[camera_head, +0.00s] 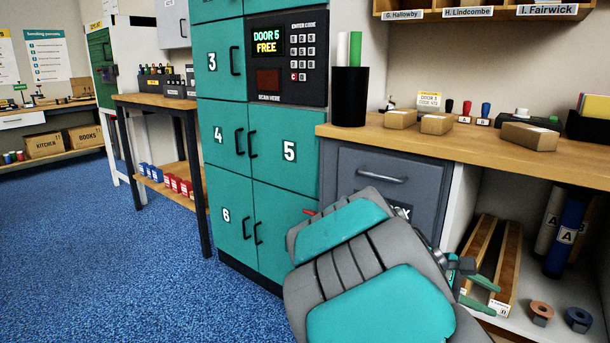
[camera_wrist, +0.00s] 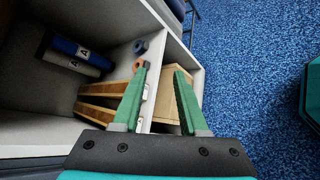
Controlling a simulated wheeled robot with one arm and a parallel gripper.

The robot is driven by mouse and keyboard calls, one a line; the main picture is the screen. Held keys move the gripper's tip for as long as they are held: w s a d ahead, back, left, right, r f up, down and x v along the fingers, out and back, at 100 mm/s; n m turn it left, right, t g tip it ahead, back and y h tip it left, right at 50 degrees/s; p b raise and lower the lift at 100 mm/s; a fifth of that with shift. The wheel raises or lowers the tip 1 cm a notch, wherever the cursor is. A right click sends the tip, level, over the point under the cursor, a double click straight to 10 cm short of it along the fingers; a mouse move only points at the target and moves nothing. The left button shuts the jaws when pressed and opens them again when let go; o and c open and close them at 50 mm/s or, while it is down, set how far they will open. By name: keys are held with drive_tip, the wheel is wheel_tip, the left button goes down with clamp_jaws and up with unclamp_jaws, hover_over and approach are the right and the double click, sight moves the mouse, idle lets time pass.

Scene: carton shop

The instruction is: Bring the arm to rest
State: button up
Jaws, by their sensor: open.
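My arm shows in the head view as grey and teal links in front of the grey drawer unit. My gripper (camera_wrist: 160,95) is open in the wrist view, its two green fingers spread with nothing held between them. It also shows in the head view (camera_head: 480,292), partly hidden behind my arm, low in front of the open shelf under the counter. In the wrist view the fingers overlap wooden trays (camera_wrist: 100,115) and a cardboard-coloured box (camera_wrist: 176,88); I cannot tell whether they touch.
Teal lockers (camera_head: 285,150) stand behind my arm; their screen (camera_head: 268,42) reads "DOOR 5 FREE". The wooden counter (camera_head: 450,142) holds small parcels (camera_head: 437,123) and a black cup (camera_head: 349,97). Blue carpet (camera_head: 110,240) is clear at left.

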drive_tip(key=s+a+f+m+g+y, duration=0.1)
drive_tip(key=s+a+f+m+y, duration=0.15)
drive_tip(key=s, duration=0.45)
drive_tip(key=s+a+f+m+y, duration=0.2)
drive_tip(key=s+m+y, duration=0.1)
drive_tip(key=s, duration=0.5)
drive_tip(key=s+a+f+m+y, duration=0.2)
drive_tip(key=s+a+f+y, duration=0.2)
drive_tip(key=s+a, duration=0.7)
drive_tip(key=a+y, duration=0.2)
drive_tip(key=a, duration=0.1)
drive_tip(key=shift+s+a+y, duration=0.35)
drive_tip(key=shift+s+a, duration=0.05)
drive_tip(key=shift+m, duration=0.25)
